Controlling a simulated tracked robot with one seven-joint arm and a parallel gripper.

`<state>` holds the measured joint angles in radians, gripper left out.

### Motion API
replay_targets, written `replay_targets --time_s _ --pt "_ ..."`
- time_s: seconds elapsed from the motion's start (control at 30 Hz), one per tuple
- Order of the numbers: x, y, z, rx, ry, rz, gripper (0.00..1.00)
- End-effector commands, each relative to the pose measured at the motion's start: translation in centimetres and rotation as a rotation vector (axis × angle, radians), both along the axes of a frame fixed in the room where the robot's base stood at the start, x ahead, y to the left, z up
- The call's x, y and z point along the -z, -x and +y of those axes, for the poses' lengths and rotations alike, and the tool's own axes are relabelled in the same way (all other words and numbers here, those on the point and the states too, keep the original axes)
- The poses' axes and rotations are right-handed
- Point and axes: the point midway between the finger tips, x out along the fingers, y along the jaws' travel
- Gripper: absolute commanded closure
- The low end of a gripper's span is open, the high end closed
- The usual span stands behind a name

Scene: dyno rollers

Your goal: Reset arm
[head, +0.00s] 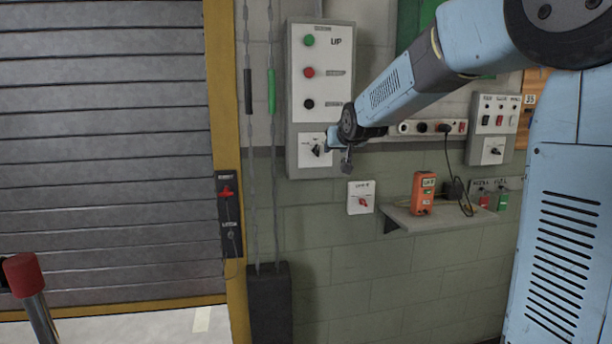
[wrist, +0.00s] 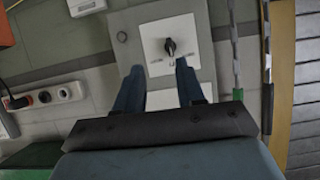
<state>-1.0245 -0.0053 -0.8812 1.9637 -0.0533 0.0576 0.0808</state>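My blue arm reaches in from the right in the head view, and my gripper (head: 340,155) is in front of the lower part of the grey control panel (head: 293,110). In the wrist view my gripper (wrist: 160,66) is open, with its two blue fingers apart and nothing between them. A black rotary switch (wrist: 170,46) on a white plate lies just beyond the fingertips, nearer the right finger. The same rotary switch (head: 317,150) shows left of the gripper in the head view. I cannot tell whether the fingers touch the panel.
A shelf (head: 400,221) with an orange device (head: 423,193) stands out from the wall. A socket strip (head: 405,127) is behind my arm. A small red switch (head: 362,200) is below the panel. The roller door (head: 100,150) and a red-topped post (head: 25,275) are left.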

Motion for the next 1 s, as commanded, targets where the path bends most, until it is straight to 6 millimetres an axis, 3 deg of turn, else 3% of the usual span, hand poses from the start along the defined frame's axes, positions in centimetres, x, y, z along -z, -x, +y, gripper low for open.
replay_targets --time_s 0.13,0.4,0.7,1.0 --pt "1.4 3.4 -3.4 0.020 -0.044 0.092 0.62" --pt "3.3 11.2 -7.2 0.025 -0.092 0.246 0.62" --pt "4.5 21.2 -9.2 0.023 -0.095 0.377 0.62" --pt "6.6 31.5 -9.7 0.045 -0.039 0.493 0.62"
